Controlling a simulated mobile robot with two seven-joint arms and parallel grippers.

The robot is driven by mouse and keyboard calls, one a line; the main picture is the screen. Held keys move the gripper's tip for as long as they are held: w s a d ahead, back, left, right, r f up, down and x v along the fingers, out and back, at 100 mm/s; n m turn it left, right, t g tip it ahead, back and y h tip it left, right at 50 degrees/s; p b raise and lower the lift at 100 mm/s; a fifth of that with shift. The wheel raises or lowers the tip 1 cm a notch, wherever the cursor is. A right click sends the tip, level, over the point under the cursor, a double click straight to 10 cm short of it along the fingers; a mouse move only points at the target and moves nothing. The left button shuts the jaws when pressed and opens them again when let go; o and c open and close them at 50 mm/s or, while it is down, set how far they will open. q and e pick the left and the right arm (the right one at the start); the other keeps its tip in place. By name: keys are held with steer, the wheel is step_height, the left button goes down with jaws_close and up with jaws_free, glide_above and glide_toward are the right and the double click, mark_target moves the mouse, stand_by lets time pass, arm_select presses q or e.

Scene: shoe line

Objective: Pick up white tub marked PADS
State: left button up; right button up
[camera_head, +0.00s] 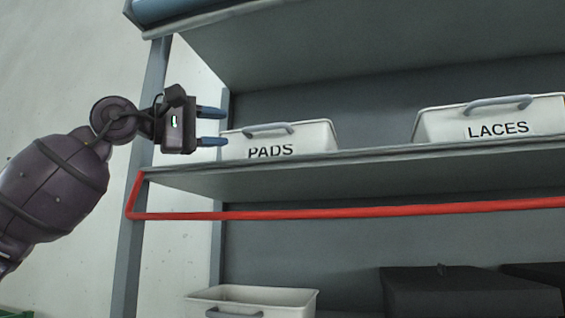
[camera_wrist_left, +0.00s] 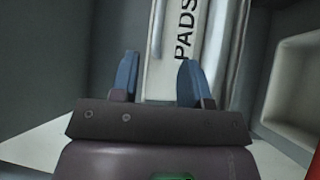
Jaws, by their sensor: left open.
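The white tub marked PADS (camera_head: 310,138) stands on the middle shelf in the head view, with a grey handle (camera_head: 268,128) across its top. The shelf edge hides its lower part. My left gripper (camera_head: 212,127) is open, with its blue fingers pointing right, just left of the tub. In the left wrist view the tub (camera_wrist_left: 184,75) lies straight ahead, its PADS lettering turned sideways, and my open left gripper (camera_wrist_left: 158,80) has nothing between its fingers. I cannot tell whether a finger touches the tub. My right gripper is not in view.
A white tub marked LACES (camera_head: 450,124) stands to the right on the same shelf (camera_head: 360,166). A red rail (camera_head: 350,213) runs below the shelf edge, and a shelf post (camera_head: 140,200) stands at the left. An open white bin (camera_head: 250,294) and dark boxes (camera_head: 465,295) sit lower.

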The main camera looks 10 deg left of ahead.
mark_target(254, 128)
arm_select(q)
steer(key=shift+x, duration=1.15)
steer(key=shift+w+d, duration=0.15)
steer(key=shift+d, duration=0.15)
steer(key=shift+w+d+r+p, duration=0.1)
steer(key=shift+w+d+p, duration=0.1)
steer(key=shift+p, duration=0.1)
steer(key=shift+w+d+r, duration=0.1)
steer(key=shift+d, duration=0.2)
steer(key=p+x, duration=0.1)
steer(key=x, duration=0.2)
steer(key=shift+w+d+r, duration=0.1)
steer(key=shift+d+r, duration=0.05)
steer(key=shift+d, duration=0.15)
steer(key=shift+w+d+p, duration=0.25)
steer(key=shift+p, duration=0.05)
steer(key=shift+a, duration=0.1)
steer(key=shift+c, duration=1.4)
steer(key=c, duration=0.5)
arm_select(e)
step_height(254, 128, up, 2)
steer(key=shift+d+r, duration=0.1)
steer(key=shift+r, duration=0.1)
